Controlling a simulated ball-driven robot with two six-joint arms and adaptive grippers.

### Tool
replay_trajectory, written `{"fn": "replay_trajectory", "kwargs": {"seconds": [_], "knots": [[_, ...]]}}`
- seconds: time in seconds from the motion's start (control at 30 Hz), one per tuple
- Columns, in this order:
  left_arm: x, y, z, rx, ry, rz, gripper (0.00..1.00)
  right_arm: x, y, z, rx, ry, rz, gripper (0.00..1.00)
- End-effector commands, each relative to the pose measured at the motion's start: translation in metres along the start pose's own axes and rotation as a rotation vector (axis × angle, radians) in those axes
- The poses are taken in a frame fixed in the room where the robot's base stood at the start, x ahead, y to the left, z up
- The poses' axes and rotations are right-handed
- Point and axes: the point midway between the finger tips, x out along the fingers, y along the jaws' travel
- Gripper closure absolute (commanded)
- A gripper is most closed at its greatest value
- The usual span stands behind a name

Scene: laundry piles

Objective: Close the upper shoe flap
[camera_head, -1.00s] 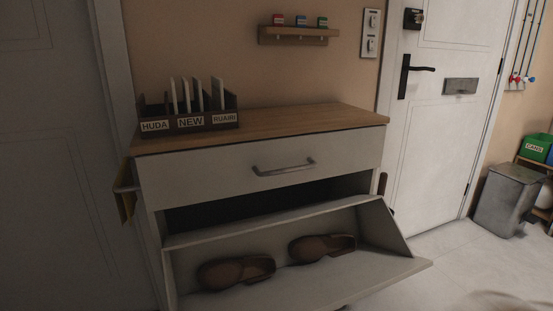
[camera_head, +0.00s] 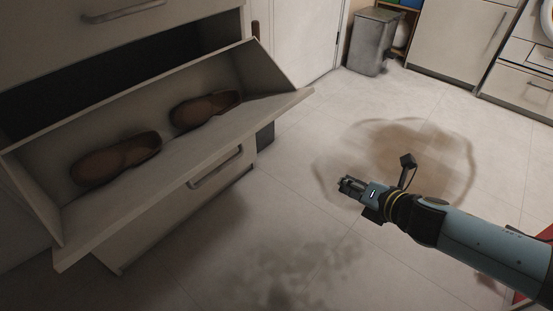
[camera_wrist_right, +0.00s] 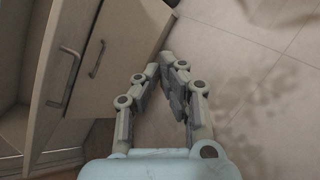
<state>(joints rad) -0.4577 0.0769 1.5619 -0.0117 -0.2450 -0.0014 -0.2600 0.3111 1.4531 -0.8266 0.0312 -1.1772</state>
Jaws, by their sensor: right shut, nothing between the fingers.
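The upper shoe flap (camera_head: 192,170) is tilted open at the left of the head view, its front panel leaning outward. Two brown shoes, one on the left (camera_head: 116,158) and one on the right (camera_head: 205,108), lie inside it. My right gripper (camera_head: 345,186) is to the right of the flap, apart from it, over the floor. Its fingers are shut and empty. In the right wrist view the fingers (camera_wrist_right: 176,62) come together beside the cabinet front (camera_wrist_right: 128,40). My left gripper is in neither view.
Below the open flap is a lower front with a metal handle (camera_head: 216,168), closed. A grey bin (camera_head: 375,42) stands at the back near the door. A brownish stain (camera_head: 405,150) marks the tiles. The floor between the cabinet and my right arm is clear.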

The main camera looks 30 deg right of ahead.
Motion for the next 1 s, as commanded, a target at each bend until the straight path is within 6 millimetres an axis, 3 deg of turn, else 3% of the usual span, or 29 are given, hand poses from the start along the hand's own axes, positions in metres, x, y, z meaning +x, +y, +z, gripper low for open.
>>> {"fn": "replay_trajectory", "kwargs": {"seconds": [0.03, 0.2, 0.4, 0.5, 0.7, 1.0], "knots": [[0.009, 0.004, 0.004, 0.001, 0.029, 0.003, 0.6, 0.015, 0.007, 0.001, -0.138, -0.012, 0.061, 1.0], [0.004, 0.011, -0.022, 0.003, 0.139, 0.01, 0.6, 0.032, 0.062, 0.019, -0.557, -0.086, 0.247, 1.0], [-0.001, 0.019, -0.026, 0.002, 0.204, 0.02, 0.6, 0.041, 0.1, 0.011, -0.86, -0.153, 0.399, 1.0], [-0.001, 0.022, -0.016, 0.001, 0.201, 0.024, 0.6, 0.046, 0.103, 0.002, -0.915, -0.161, 0.437, 1.0], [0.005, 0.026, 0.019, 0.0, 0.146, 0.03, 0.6, 0.058, 0.087, -0.01, -0.94, -0.141, 0.443, 1.0], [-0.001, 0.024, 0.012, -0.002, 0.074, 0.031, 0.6, 0.069, 0.096, -0.006, -0.935, -0.153, 0.443, 1.0]]}}
